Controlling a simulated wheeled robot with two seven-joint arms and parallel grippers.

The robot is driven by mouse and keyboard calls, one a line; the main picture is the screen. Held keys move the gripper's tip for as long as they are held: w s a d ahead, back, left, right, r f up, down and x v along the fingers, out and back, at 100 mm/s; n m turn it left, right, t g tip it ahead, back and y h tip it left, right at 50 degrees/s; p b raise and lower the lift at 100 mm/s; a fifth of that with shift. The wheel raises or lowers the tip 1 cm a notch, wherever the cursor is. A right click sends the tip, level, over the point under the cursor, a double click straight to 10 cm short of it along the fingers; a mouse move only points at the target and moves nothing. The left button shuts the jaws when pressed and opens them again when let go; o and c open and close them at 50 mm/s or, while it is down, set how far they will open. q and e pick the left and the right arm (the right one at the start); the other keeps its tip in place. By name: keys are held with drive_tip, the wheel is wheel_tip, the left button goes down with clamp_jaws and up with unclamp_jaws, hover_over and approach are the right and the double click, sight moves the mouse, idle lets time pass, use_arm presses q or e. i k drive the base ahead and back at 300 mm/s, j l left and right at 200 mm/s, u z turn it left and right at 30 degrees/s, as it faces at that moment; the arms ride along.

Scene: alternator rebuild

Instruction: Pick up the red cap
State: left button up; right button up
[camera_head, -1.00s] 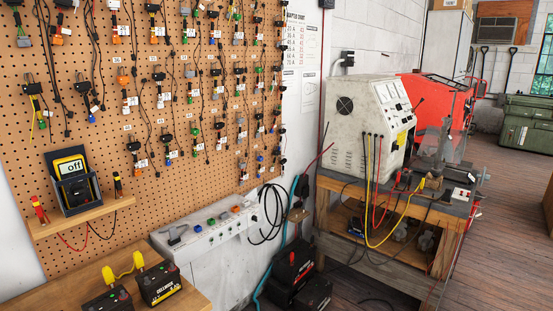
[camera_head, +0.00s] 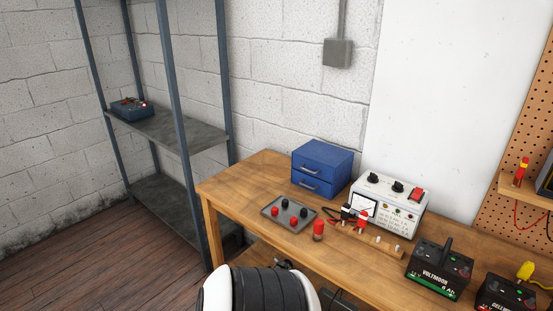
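Several small red and black caps sit in a shallow grey tray (camera_head: 289,213) on the wooden bench; one red cap (camera_head: 276,211) is at its left and another red cap (camera_head: 293,222) near its front. A larger red-topped piece (camera_head: 319,229) stands on the bench just right of the tray. Another red piece (camera_head: 362,220) is at the wooden strip in front of the white meter box, beside a black one. I cannot tell which red piece is the task's cap. Neither of my grippers is in view; a white and black part of my arm shows at the bottom.
The wooden bench (camera_head: 240,190) also holds a blue drawer box (camera_head: 323,168), a white meter box (camera_head: 390,204), a wooden strip with pegs (camera_head: 372,240) and black batteries (camera_head: 440,268) at the right. A metal shelf (camera_head: 168,130) stands left. The bench's left end is clear.

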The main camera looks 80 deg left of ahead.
sight(294, 220)
drive_tip(key=u, duration=2.4)
